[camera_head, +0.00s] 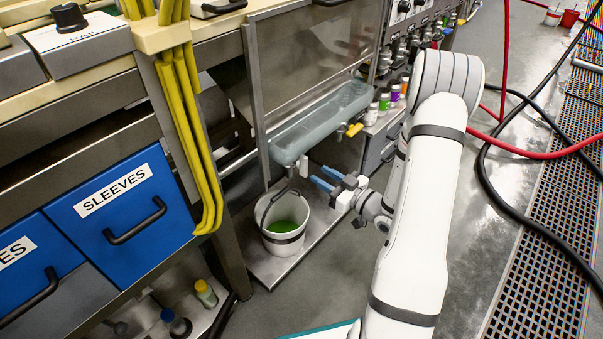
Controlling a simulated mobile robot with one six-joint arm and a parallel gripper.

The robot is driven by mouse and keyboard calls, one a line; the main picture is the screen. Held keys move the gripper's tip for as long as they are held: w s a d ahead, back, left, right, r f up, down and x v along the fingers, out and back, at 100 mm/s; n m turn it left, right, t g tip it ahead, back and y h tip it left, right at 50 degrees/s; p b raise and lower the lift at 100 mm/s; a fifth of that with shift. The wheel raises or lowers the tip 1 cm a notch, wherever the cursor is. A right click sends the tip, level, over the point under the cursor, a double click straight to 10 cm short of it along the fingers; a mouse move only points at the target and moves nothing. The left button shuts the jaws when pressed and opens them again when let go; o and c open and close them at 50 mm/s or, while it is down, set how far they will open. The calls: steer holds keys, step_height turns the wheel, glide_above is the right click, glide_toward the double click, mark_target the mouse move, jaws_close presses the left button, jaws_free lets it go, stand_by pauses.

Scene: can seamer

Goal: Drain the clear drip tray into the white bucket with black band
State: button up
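The clear drip tray (322,118) is a long bluish trough mounted under the machine's metal panel. A yellow handle (354,130) shows at its right side, and a short pale spout (303,167) hangs below it. The white bucket with black band (284,243) stands upright on a low metal shelf below the tray, its dark handle raised. Green liquid (283,226) shows inside it. My gripper (316,174) has two blue fingers apart with nothing seen between them. It is right of the bucket's rim and below the tray, touching neither as far as I can see.
Blue drawers marked SLEEVES (122,203) and yellow hoses (196,130) are at left. Small bottles (384,103) stand right of the tray. Red and black hoses (500,190) cross the floor by a grate (550,220).

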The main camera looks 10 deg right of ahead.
mark_target(307, 166)
steer(key=b+x, duration=0.1)
steer(key=x, duration=0.6)
steer(key=shift+w+a+b, duration=0.15)
steer(key=shift+b, duration=0.25)
steer(key=shift+r, duration=0.1)
